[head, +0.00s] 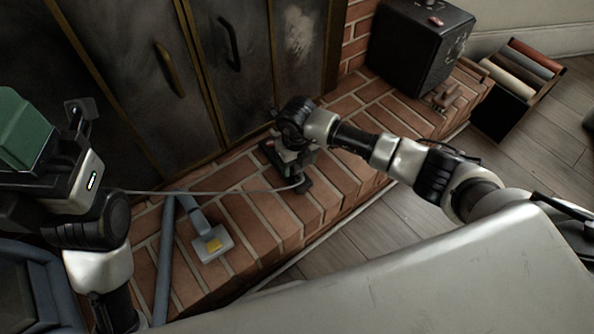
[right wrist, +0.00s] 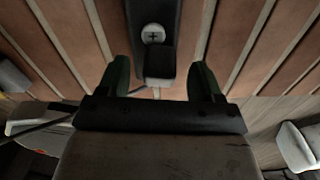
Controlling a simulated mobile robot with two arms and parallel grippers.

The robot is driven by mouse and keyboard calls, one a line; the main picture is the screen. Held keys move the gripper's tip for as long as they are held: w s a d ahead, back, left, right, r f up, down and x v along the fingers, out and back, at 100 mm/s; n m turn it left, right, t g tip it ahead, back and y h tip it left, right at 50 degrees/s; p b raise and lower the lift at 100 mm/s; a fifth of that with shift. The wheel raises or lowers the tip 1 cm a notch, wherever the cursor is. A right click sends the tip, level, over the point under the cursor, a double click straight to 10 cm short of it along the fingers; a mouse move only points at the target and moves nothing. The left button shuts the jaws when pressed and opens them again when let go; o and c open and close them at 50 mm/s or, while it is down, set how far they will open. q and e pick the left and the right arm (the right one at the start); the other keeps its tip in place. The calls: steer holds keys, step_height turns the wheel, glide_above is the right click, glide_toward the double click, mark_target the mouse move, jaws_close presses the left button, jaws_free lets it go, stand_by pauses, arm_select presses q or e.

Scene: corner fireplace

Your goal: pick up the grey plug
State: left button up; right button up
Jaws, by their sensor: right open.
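A dark grey block that looks like the grey plug (right wrist: 160,62) sits on a long dark power strip (right wrist: 155,15) in the right wrist view. A round pale socket shows just beyond it on the strip. My right gripper (right wrist: 158,80) is open, with one green finger on each side of the block and gaps between. In the head view the right gripper (head: 285,155) is low over the brick hearth and hides the plug; the end of the strip (head: 303,186) shows below it. My left gripper (head: 62,125) is at the left, beside a green shape; its jaw opening is unclear.
A pale cable (head: 220,191) runs left from the strip across the brick hearth (head: 265,225). A grey-headed tool (head: 212,243) lies on the bricks. Dark metal doors (head: 150,65) stand behind. A black box (head: 415,45) and an open crate (head: 500,108) are at the right.

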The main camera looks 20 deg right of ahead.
steer(key=shift+f, duration=0.3)
steer(key=shift+c, duration=0.3)
steer(key=c, duration=1)
